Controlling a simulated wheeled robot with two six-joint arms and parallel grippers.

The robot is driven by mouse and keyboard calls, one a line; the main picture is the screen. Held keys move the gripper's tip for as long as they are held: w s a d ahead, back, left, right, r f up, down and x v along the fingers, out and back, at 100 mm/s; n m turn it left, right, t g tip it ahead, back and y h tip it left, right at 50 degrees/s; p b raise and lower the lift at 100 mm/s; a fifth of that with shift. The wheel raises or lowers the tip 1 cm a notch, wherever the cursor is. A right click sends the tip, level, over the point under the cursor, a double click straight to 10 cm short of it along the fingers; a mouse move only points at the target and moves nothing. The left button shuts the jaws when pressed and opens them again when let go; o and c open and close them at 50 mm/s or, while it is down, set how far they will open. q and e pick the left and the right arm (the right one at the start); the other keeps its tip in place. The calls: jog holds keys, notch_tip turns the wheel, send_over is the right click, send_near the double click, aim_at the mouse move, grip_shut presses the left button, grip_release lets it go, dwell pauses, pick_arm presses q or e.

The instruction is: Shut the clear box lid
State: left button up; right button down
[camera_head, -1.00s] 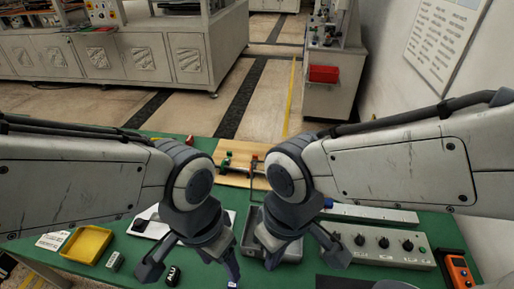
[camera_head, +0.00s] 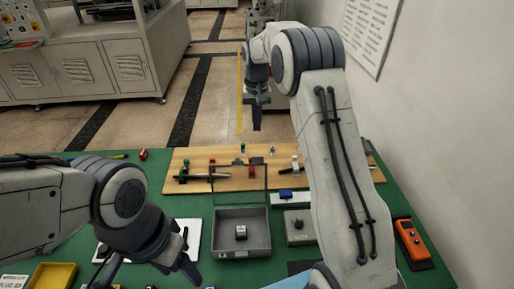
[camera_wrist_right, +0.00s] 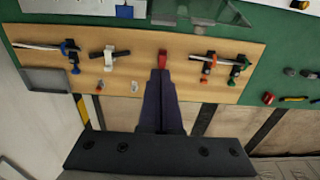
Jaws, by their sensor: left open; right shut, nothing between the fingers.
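The grey box (camera_head: 258,241) stands on the green table with a small metal block (camera_head: 241,232) inside. Its clear lid (camera_head: 266,184) is up, rising from the box's far side as a thin see-through panel with a dark edge. My right gripper (camera_head: 257,124) is shut and empty, raised beyond the lid on the far side of the table. In the right wrist view its closed fingers (camera_wrist_right: 161,90) point over the wooden board, near a red clamp part. My left gripper (camera_head: 148,270) is open and empty, low to the left of the box.
A wooden board (camera_head: 208,157) with several clamps lies behind the box. A control box (camera_head: 299,228) stands right of it, an orange device (camera_head: 412,240) further right. A yellow tray (camera_head: 53,277) is at front left, and a white sheet (camera_head: 188,236) left of the box.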

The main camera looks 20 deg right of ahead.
jog(key=s+a+f+p, duration=0.1)
jog(key=s+f+p, duration=0.2)
jog(key=f+p, duration=0.2)
notch_tip(320, 180, down, 3)
jog(key=shift+s+f+p, duration=0.1)
jog(key=shift+s+p, duration=0.2)
jog(key=shift+a, duration=0.1)
